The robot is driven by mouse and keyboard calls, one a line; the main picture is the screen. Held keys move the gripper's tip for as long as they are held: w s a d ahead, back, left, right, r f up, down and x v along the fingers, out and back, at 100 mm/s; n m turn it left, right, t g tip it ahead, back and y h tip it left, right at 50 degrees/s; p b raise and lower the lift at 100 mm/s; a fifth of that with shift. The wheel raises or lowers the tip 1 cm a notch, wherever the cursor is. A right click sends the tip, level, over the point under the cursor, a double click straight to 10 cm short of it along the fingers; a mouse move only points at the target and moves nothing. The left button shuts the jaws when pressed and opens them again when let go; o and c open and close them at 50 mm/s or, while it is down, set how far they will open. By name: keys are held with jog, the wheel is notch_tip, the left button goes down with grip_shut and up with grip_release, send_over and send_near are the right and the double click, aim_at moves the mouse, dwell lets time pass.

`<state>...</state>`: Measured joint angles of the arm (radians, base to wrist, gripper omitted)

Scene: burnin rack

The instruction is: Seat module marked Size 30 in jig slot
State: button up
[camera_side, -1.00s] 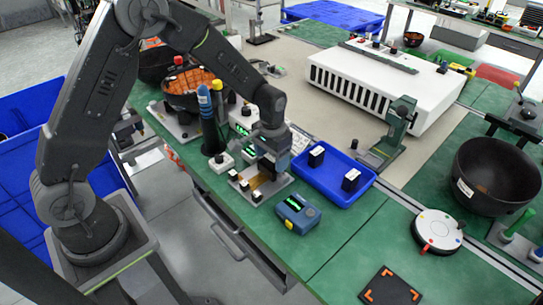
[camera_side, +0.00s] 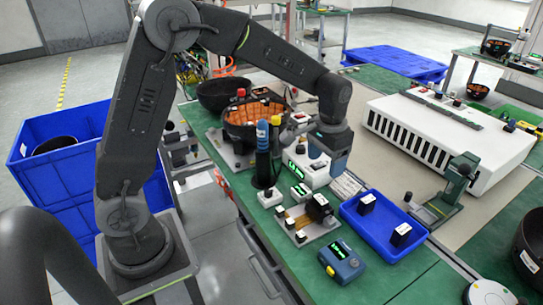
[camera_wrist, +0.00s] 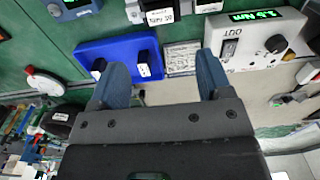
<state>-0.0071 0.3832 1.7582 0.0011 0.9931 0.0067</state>
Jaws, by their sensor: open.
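My gripper (camera_side: 329,165) is open and empty, raised above the work. In the wrist view its two blue fingers (camera_wrist: 160,72) are spread apart. A black module (camera_side: 319,207) with a pale label stands at the back end of the grey jig (camera_side: 312,231). In the wrist view this module's label (camera_wrist: 160,17) is upside down and looks like a size marking, but I cannot read its number surely. Whether the module is fully down in its slot I cannot tell. Two more black modules (camera_side: 367,203) (camera_side: 401,234) stand apart in the blue tray (camera_side: 377,228).
A blue meter (camera_side: 341,262) stands in front of the jig. A white box with a green display (camera_side: 306,169) and dark-and-blue upright cylinders (camera_side: 263,160) stand behind it. A green press-like stand (camera_side: 455,180) and a white slotted unit (camera_side: 450,128) are to the right.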

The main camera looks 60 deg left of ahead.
jog(key=s+r+t, duration=0.3)
jog(key=s+r, duration=0.7)
jog(key=s, duration=0.2)
jog(key=s+t, duration=0.2)
jog(key=s, duration=0.9)
jog(key=shift+d+r+t, duration=0.2)
jog(key=shift+r+t, duration=0.1)
jog(key=shift+r, duration=0.05)
